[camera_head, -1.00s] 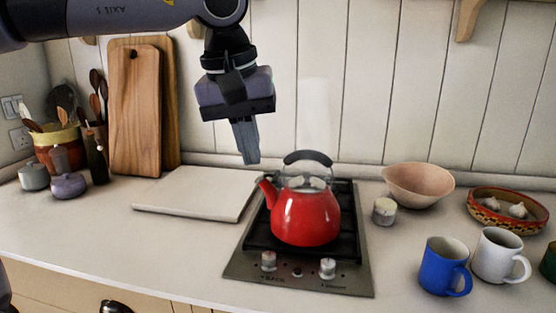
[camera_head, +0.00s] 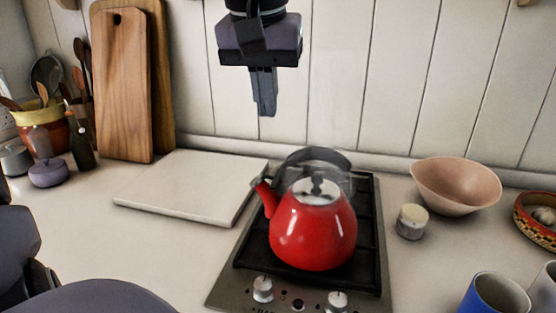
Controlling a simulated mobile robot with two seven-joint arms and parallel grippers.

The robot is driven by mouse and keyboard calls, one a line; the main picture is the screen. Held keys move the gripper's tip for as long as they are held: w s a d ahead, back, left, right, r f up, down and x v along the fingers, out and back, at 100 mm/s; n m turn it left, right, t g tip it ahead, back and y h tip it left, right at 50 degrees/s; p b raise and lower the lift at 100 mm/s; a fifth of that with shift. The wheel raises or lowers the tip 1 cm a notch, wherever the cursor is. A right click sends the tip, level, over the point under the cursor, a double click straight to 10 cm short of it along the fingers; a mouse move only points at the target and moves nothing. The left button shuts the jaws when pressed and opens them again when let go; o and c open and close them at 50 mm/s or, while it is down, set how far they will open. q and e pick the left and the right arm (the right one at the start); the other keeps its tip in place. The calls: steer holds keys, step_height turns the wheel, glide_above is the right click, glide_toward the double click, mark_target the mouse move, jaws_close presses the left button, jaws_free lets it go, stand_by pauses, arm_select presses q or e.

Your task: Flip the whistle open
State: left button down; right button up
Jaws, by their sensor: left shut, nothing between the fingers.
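A red kettle (camera_head: 312,235) stands on the hob, its dark arched handle (camera_head: 318,156) over the lid. Its spout points left and up. The whistle (camera_head: 258,183) is at the spout tip; it is small, and I cannot tell whether it is open or shut. My left gripper (camera_head: 266,112) hangs in from the top of the view, fingers pointing down, shut and empty. In the picture it is above the spout and clear of the kettle. My right gripper is not in view.
The hob (camera_head: 228,290) has knobs at its front. A pale slab (camera_head: 180,185) lies to its left, with wooden boards (camera_head: 122,85) behind. A small jar (camera_head: 411,221), a pink bowl (camera_head: 455,187) and a blue mug (camera_head: 494,296) are at right. The panelled wall is close behind.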

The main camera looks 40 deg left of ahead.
arm_select(q)
steer(key=shift+w+a, duration=0.1)
steer(key=shift+w, duration=0.1)
stand_by(0.3)
glide_toward(273, 184)
steer(key=x, duration=0.5)
steer(key=shift+w+b, duration=0.2)
steer(key=shift+b, duration=0.1)
steer(key=shift+f, duration=0.7)
steer(key=shift+a, duration=0.1)
